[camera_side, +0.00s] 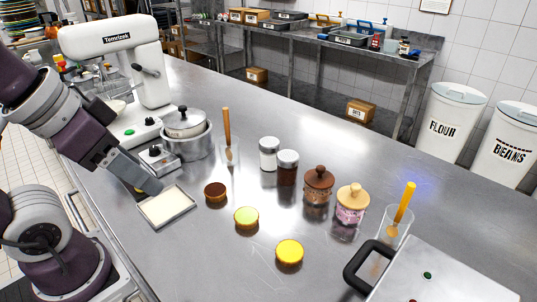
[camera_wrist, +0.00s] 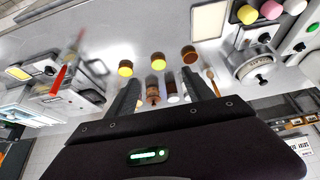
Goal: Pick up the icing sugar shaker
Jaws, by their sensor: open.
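The white shaker with a silver lid (camera_side: 268,154), which looks like the icing sugar one, stands upright at the middle of the steel counter, close beside a dark brown shaker (camera_side: 287,168). I cannot read labels on either.
A brown tart (camera_side: 215,192) and two yellow tarts (camera_side: 289,252) lie in front of the shakers. The cream tray (camera_side: 167,207) is at left. A pot (camera_side: 187,140), a glass with a brush (camera_side: 229,150), wooden-lidded jars (camera_side: 318,186) and a glass with a yellow-handled tool (camera_side: 396,225) stand around.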

